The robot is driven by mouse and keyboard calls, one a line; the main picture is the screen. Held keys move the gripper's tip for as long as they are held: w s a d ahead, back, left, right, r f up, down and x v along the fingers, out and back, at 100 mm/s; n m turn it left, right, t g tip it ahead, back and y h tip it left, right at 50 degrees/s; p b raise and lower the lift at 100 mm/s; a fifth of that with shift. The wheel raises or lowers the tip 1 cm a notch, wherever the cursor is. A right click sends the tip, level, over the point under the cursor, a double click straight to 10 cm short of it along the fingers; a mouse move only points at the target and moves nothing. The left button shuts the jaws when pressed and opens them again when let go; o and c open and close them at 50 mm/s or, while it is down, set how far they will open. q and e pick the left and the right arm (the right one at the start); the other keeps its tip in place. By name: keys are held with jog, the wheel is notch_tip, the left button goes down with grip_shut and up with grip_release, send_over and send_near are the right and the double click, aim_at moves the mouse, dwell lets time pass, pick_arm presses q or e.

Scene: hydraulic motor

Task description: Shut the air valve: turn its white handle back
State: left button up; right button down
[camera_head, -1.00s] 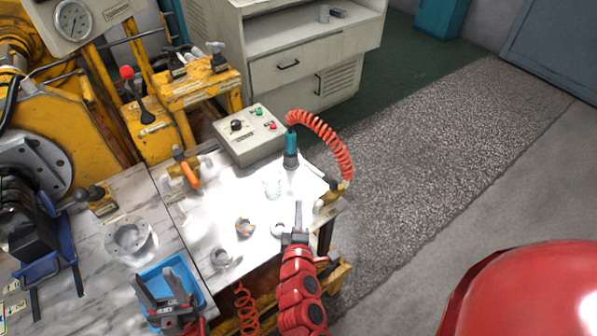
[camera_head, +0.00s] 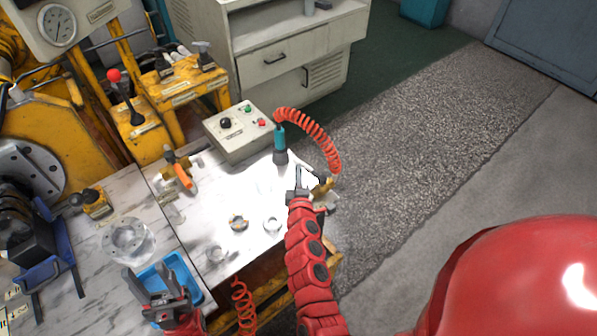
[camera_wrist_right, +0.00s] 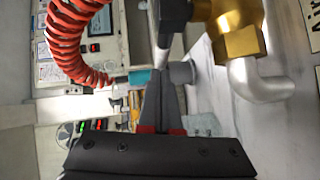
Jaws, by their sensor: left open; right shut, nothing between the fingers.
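The air valve's brass body (camera_head: 323,187) sits at the right edge of the bench. In the right wrist view the brass body (camera_wrist_right: 240,38) is large, at the top right. A pale bent piece (camera_wrist_right: 262,82), which looks like the white handle, sticks out below it. My right gripper (camera_head: 298,178) is shut and empty, just left of the valve; its fingers also show in the right wrist view (camera_wrist_right: 163,100). They are left of the pale piece, and I cannot tell whether they touch the valve. My left gripper (camera_head: 152,280) is open and empty over the blue tray.
The blue tray (camera_head: 190,274) lies at the bench front. A teal tool (camera_head: 280,146) with a red coiled hose (camera_head: 322,133) stands just behind the valve. A control box (camera_head: 238,130) is at the back. Small rings (camera_head: 239,222) lie left of my right arm. Open floor lies right.

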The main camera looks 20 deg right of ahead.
jog(key=h+b, duration=0.1)
jog(key=b, duration=0.2)
jog(key=w+d+m+b, duration=0.1)
jog(key=b, duration=0.1)
jog(key=shift+w+f+g+h+b, duration=0.1)
jog(key=shift+f+g+h+b, duration=0.2)
jog(key=shift+f+h+b, duration=0.1)
jog(key=shift+d+r+m+h+b, duration=0.1)
jog(key=shift+r+m+h+b, duration=0.3)
jog(key=shift+m+b, duration=0.1)
jog(key=shift+d+g, duration=0.1)
jog(key=shift+g, duration=0.2)
jog(key=shift+r, duration=0.1)
